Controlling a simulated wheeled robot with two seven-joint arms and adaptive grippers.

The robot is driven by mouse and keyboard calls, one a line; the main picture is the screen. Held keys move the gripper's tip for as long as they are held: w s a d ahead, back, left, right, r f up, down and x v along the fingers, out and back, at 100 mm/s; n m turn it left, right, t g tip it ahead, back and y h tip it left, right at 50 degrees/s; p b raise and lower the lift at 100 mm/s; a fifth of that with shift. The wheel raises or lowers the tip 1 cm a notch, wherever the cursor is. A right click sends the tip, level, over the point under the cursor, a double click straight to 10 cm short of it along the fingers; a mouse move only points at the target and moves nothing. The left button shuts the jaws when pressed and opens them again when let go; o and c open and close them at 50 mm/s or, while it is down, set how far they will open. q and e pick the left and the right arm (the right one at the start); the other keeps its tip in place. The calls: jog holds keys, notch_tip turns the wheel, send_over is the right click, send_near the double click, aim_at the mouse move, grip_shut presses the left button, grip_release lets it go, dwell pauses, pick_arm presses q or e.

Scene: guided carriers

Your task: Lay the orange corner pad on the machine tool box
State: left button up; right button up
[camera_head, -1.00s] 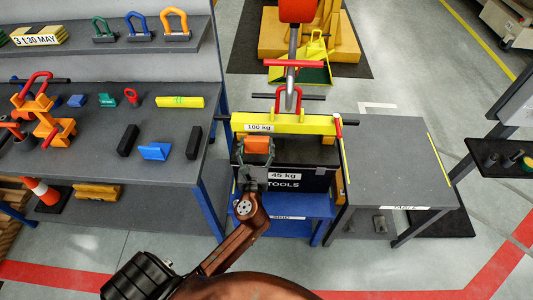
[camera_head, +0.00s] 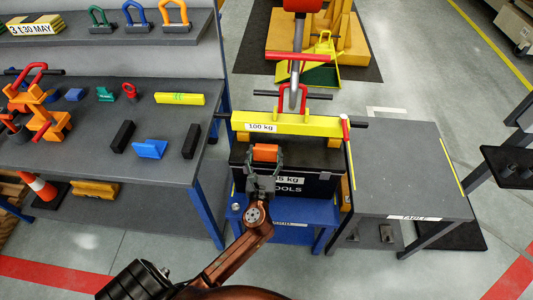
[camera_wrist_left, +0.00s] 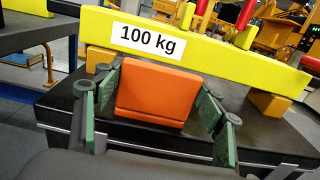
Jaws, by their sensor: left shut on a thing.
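The orange corner pad (camera_head: 265,152) is held between the fingers of my left gripper (camera_head: 264,160), over the front top edge of the black machine tool box (camera_head: 318,184). In the left wrist view the pad (camera_wrist_left: 155,92) fills the middle, with green-faced fingers (camera_wrist_left: 158,110) on both its sides. I cannot tell whether the pad touches the box. The box's "TOOLS" label is partly hidden behind my gripper. My right gripper is not in view.
A yellow beam (camera_head: 315,125) marked 100 kg lies across above the box, close behind the pad, under a hook (camera_head: 297,72). The box stands on a blue stand (camera_head: 325,211). A grey table (camera_head: 405,170) is at right, a shelf bench (camera_head: 75,150) with several small parts at left.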

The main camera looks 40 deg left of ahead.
pick_arm(q)
jog(key=o, duration=1.2)
jog(key=shift+f, duration=0.1)
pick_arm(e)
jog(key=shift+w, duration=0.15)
pick_arm(q)
jog(key=shift+r, duration=0.2)
jog(key=shift+s+d, duration=0.2)
jog(key=shift+s, duration=0.1)
jog(key=p+v, duration=0.2)
jog(key=v, duration=0.9)
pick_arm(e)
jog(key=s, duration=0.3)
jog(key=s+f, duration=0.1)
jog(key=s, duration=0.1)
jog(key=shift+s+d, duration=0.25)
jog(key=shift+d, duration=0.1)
pick_arm(q)
jog(key=shift+s, duration=0.15)
